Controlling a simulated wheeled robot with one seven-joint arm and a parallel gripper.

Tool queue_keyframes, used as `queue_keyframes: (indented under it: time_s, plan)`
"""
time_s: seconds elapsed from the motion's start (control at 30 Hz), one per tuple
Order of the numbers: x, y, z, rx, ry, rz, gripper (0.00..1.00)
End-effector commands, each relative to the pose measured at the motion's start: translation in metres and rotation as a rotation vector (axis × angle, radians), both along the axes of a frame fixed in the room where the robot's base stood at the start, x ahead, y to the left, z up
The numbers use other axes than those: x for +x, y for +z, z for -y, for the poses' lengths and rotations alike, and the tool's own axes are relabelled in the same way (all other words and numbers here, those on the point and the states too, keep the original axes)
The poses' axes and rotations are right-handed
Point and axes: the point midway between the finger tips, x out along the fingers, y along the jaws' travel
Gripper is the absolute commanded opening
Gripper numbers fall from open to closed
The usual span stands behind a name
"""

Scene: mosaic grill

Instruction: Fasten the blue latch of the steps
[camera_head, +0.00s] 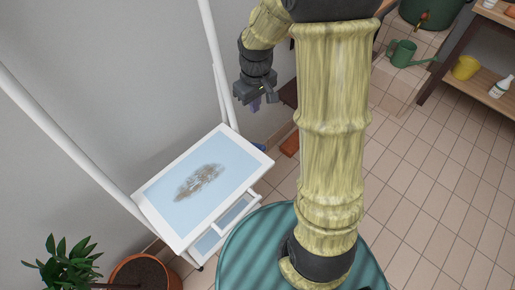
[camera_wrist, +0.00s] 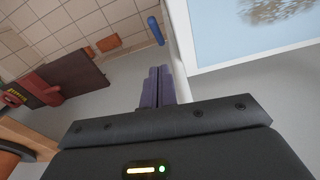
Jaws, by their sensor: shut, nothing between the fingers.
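A blue bar-shaped piece (camera_wrist: 155,31), which looks like the latch, shows in the wrist view beside a white bar (camera_wrist: 178,38). A bit of blue (camera_head: 259,145) shows in the head view just behind the white-framed unit, partly hidden. I cannot tell for certain which part is the steps or how the latch is set. My gripper (camera_head: 255,104) hangs above and behind the unit, near the wall. Its purple fingers (camera_wrist: 158,86) are shut together and empty, pointing toward the blue piece but apart from it in the picture.
The white-framed unit with a pale blue top (camera_head: 160,191) stands by the wall. A dark brown board (camera_wrist: 72,77) and an orange block (camera_wrist: 108,43) lie left in the wrist view. A potted plant (camera_head: 62,262), a green watering can (camera_head: 402,53) and a shelf (camera_head: 482,92) stand around.

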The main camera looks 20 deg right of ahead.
Motion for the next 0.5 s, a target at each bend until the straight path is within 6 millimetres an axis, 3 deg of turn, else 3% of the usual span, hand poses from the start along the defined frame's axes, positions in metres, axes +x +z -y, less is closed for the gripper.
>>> queue_keyframes:
  time_s: [0.03,0.2,0.5]
  plan:
    - [0.009,-0.028,0.001,0.001,0.025,-0.012,0.00]
    - [0.026,-0.056,0.001,0.002,0.092,-0.036,0.00]
    - [0.030,-0.056,0.001,0.003,0.108,-0.042,0.00]
